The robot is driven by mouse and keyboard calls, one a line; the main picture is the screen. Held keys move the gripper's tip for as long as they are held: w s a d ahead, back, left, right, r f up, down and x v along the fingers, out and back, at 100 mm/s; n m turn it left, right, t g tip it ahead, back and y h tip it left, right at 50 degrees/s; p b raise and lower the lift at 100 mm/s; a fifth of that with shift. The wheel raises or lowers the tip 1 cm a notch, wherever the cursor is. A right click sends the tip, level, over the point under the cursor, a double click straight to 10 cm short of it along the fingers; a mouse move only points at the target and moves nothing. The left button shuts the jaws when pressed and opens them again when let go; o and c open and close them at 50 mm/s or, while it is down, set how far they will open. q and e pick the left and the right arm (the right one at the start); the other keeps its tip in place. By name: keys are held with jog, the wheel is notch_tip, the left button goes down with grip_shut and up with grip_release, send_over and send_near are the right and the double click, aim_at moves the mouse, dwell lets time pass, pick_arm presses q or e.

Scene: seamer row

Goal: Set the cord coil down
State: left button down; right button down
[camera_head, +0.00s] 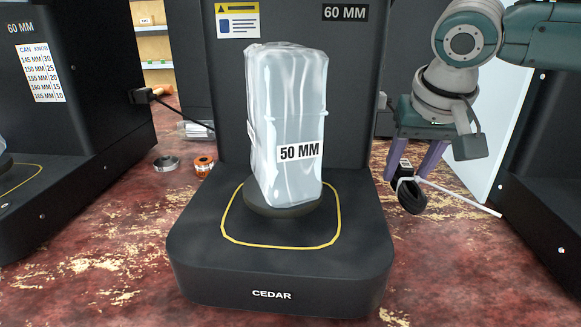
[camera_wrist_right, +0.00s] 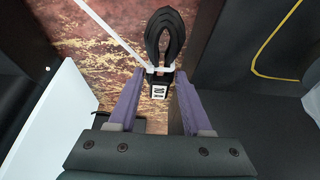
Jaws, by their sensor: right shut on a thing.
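The cord coil (camera_head: 411,197) is a small black loop of cord with a pale tie and a label. It hangs below my right gripper (camera_head: 406,166), right of the machine marked CEDAR. The right wrist view shows the coil (camera_wrist_right: 164,35) beyond the fingertips, its labelled part between the purple fingers of my right gripper (camera_wrist_right: 158,90). The gripper is shut on it. I cannot tell whether the coil touches the worn red bench top (camera_head: 436,260). My left gripper is not in view.
The black CEDAR machine (camera_head: 272,270) carries a clear-bagged part marked 50 MM (camera_head: 289,125). Other black machines stand at left (camera_head: 85,80) and right. A white panel (camera_head: 505,95) stands behind my right gripper. Metal and orange rings (camera_head: 204,165) lie left. Bench between machines is mostly clear.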

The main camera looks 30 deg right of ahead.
jog(key=shift+w+d, duration=0.4)
jog(key=shift+w, duration=0.3)
jog(key=shift+s+f+b, duration=0.1)
jog(key=shift+f+b, duration=0.25)
jog(key=shift+f, duration=0.45)
jog(key=shift+s+f, duration=0.1)
jog(key=shift+f, duration=0.2)
notch_tip(320, 180, down, 4)
jog(key=shift+a+f+b, duration=0.1)
jog(key=shift+b, duration=0.9)
jog(key=shift+f, duration=0.4)
jog(key=shift+r, duration=0.1)
jog(key=shift+w, duration=0.2)
jog(key=c, duration=0.6)
grip_release()
